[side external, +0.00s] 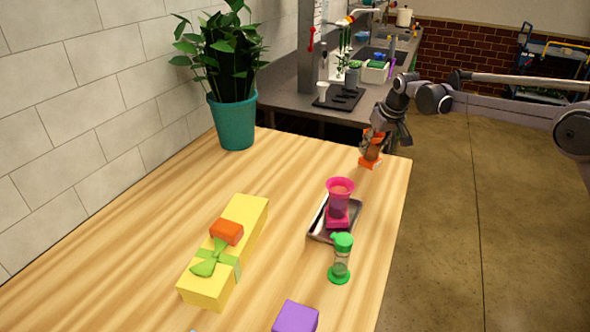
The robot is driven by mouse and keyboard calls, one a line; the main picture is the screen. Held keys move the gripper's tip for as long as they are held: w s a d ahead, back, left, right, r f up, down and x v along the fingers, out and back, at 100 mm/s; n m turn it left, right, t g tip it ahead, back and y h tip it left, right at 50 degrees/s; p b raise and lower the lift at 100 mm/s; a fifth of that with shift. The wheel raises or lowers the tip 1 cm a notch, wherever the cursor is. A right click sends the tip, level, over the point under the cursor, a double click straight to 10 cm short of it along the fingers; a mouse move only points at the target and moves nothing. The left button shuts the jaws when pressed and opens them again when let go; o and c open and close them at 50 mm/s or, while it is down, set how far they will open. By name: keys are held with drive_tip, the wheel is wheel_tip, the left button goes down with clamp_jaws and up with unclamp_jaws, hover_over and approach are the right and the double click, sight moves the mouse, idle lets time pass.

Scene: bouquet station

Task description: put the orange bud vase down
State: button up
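The orange bud vase (369,162) is at the far right end of the wooden table, small in the side external view. Its orange foot and lower body show. My gripper (375,141) is around its upper part and hides it there. The fingers appear closed on the vase, which looks roughly upright. I cannot tell whether its foot touches the tabletop or hangs just above it.
A pink vase (340,202) stands on a metal tray (318,222). A green vase (341,259) stands in front of it. A yellow box (208,285) carries an orange block (227,232). A purple block (296,317) is nearest. A potted plant (235,120) stands at back left.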

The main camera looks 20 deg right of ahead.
drive_tip(key=shift+o, duration=1.2)
drive_tip(key=shift+r, duration=0.15)
drive_tip(key=v, duration=1.2)
drive_tip(key=s+a+r, duration=0.1)
drive_tip(key=s+r, duration=0.2)
drive_tip(key=s, duration=0.6)
drive_tip(key=s+a+f+t, duration=0.1)
drive_tip(key=s+f, duration=0.4)
drive_tip(key=s, duration=0.7)
drive_tip(key=s+f+t, duration=0.1)
drive_tip(key=s+f, duration=0.4)
drive_tip(key=s, duration=0.8)
drive_tip(key=shift+s+a+t, duration=0.15)
drive_tip(key=shift+a+t, duration=0.15)
drive_tip(key=shift+a, duration=0.1)
